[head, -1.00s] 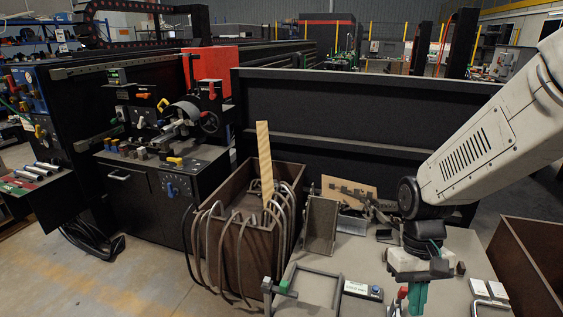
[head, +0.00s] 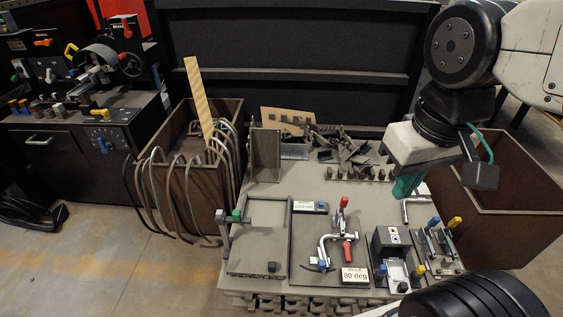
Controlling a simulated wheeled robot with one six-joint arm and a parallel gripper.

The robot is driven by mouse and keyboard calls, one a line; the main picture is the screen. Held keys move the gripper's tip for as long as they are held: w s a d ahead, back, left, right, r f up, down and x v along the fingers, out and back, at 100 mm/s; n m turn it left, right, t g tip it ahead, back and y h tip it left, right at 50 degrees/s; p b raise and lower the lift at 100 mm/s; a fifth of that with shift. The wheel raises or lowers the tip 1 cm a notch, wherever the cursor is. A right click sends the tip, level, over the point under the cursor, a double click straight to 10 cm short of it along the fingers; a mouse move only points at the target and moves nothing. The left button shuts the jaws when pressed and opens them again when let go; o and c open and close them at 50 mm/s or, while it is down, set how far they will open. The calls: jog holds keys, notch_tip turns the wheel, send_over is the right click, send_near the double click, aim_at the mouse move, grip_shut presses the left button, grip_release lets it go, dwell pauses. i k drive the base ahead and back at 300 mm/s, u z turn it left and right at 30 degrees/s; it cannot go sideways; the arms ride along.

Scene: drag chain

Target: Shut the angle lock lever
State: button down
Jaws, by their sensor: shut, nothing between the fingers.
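A silver lever mechanism (head: 327,244) sits on a dark plate in the front middle of the worktable. One red grip (head: 343,203) stands up at its back, and another red grip (head: 347,251) is lower, just behind a white label (head: 354,275) reading "ANGLE 80 deg". I cannot tell for sure which red grip belongs to the angle lock lever. My gripper (head: 406,188) has green fingers pointing down. It is shut and empty, and appears to the right of the lever mechanism and above the table, apart from it. It hides a bit of the table behind it.
A black block fixture (head: 392,247) and blue and yellow handles (head: 443,238) stand right of the lever. A dark frame (head: 257,198) with a green clamp is at left. Small brown blocks (head: 355,174) line up behind. A brown bin (head: 525,190) stands at right.

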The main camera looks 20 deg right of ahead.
aim_at(346, 245)
jog(key=z, duration=0.1)
jog(key=k, duration=1.15)
jog(key=u, duration=0.1)
